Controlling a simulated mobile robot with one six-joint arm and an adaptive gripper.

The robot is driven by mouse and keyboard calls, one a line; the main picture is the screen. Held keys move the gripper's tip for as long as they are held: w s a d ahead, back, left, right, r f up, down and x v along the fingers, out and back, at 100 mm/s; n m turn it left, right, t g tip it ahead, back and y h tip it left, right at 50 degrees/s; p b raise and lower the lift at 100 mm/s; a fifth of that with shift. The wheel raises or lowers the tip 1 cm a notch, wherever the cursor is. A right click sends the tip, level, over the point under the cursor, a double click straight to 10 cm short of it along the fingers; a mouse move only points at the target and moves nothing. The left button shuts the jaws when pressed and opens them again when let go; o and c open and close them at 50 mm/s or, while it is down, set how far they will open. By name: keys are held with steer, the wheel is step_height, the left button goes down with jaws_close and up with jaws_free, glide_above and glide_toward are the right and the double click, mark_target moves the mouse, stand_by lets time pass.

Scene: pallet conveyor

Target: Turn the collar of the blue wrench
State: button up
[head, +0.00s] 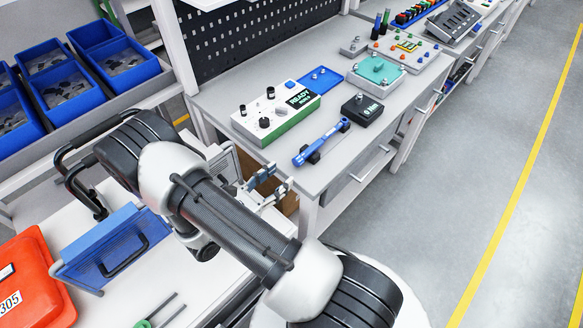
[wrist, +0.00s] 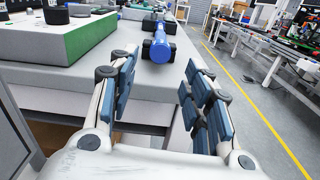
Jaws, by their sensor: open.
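The blue wrench (head: 323,141) lies on the grey bench top near its front edge, propped on dark supports. In the wrist view the blue wrench (wrist: 159,47) shows end-on, its rounded blue end toward me. Its collar cannot be made out clearly at this size. My gripper (head: 267,184) is in front of the bench, left of and below the wrench in the head view. In the wrist view my gripper (wrist: 158,90) is open and empty, its fingers apart, with the wrench beyond and above the gap. Nothing touches the wrench except its supports.
A blue toolbox (head: 112,245) and red case (head: 36,281) are at left. The floor at right is clear.

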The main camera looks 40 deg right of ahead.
mark_target(295, 164)
steer(key=d, duration=0.4)
steer(key=d+b, duration=0.1)
steer(key=d, duration=0.1)
steer(key=shift+w+d, duration=0.2)
steer(key=shift+w, duration=0.05)
